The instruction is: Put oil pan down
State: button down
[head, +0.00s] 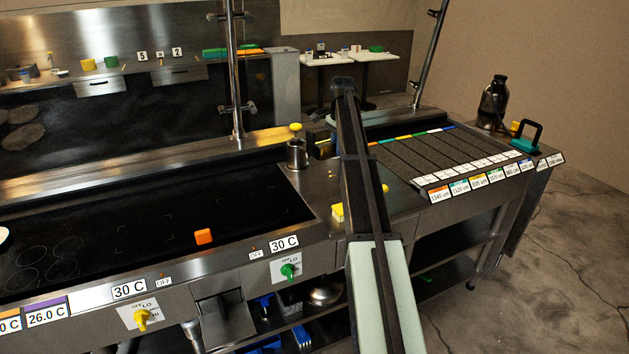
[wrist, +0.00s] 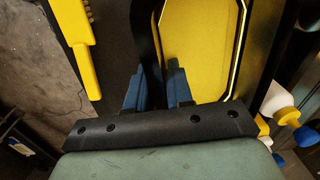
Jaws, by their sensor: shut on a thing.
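In the wrist view, a yellow octagonal pan (wrist: 205,50), which I take to be the oil pan, lies just beyond and to the right of my fingers. A dark upright strip (wrist: 148,45) runs along its left side, down between the blue fingers. My gripper (wrist: 156,82) is shut on the pan's dark edge or handle; which of these is unclear. In the head view my own arm hides the gripper and most of the pan. Whether the pan rests on a surface or hangs above it cannot be told.
A yellow-handled tool (wrist: 85,55) lies left of the fingers in the wrist view. White, blue and yellow items (wrist: 285,112) stand at right. In the head view, a metal cup (head: 297,154) stands by the black griddle (head: 140,235); a striped dark board (head: 450,157) lies right.

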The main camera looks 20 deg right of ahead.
aim_at(326, 144)
jog(key=a, duration=0.1)
jog(key=a+r, duration=0.1)
jog(key=a, duration=0.3)
jog(key=shift+s+r, duration=0.35)
jog(key=shift+r, duration=0.05)
jog(key=shift+m, duration=0.8)
jog(key=f, duration=0.4)
jog(key=s+a+f, duration=0.1)
jog(key=f, duration=0.4)
jog(key=s+f, duration=0.1)
jog(key=f, duration=0.3)
jog(key=shift+s+a+f, duration=0.2)
jog(key=shift+f, duration=0.2)
jog(key=w, duration=0.3)
jog(key=shift+w+d+r, duration=0.1)
jog(key=shift+w, duration=0.85)
jog(key=w, duration=0.3)
jog(key=shift+w+f, duration=0.15)
jog(key=shift+f, duration=0.4)
